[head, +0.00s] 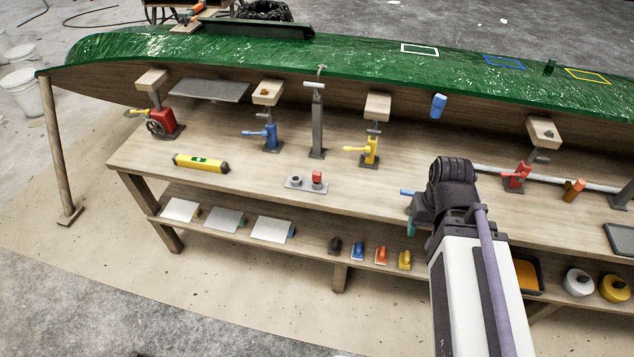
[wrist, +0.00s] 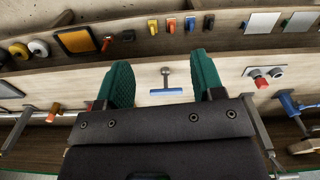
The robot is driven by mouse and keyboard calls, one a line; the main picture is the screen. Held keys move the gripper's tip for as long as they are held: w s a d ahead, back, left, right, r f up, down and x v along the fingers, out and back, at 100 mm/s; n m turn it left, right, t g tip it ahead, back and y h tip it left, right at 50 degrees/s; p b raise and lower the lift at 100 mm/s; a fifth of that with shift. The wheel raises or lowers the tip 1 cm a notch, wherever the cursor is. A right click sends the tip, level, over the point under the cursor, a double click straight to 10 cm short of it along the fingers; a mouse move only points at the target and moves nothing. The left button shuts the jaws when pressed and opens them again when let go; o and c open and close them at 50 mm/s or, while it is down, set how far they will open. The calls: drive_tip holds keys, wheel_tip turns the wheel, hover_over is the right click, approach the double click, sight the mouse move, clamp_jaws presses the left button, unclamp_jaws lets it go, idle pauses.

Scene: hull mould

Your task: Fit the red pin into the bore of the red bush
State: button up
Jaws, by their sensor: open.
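A small grey plate (head: 306,187) on the bench carries a grey bush (head: 296,181) and a red piece (head: 317,176). The plate also shows at the right of the wrist view (wrist: 261,84), with the red piece (wrist: 257,73) on it. I cannot tell whether that piece is the red bush alone or has a pin in it. No separate red pin can be made out for certain. My gripper (wrist: 165,73) is open, its green fingers apart and nothing held. In the head view its green fingertip (head: 411,229) is right of the plate, partly hidden by my arm.
A blue-handled T-shaped tool (wrist: 166,91) lies between my fingers in the wrist view. A grey post (head: 317,125) and a yellow clamp (head: 369,150) stand behind the plate. A yellow level (head: 200,163) lies left.

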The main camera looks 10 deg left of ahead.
drive_tip(key=w+a+f+n+h+b, duration=0.1)
drive_tip(key=a+f+b, duration=0.2)
drive_tip(key=f+b, duration=0.3)
drive_tip(key=w+a+f+n+b, duration=0.1)
drive_tip(key=a+f+b, duration=0.3)
drive_tip(key=f, duration=0.4)
drive_tip(key=n+t+b, duration=1.8)
drive_tip(key=n+b, duration=0.4)
drive_tip(key=n, duration=1.1)
approach(316, 175)
drive_tip(key=shift+y, duration=0.3)
drive_tip(key=w, duration=0.6)
drive_tip(key=shift+f, duration=0.25)
drive_tip(key=w, duration=0.5)
drive_tip(key=shift+w+d+r+p, duration=0.1)
drive_tip(key=shift+w+d+p, duration=0.05)
drive_tip(key=shift+d+p, duration=0.15)
drive_tip(key=c, duration=1)
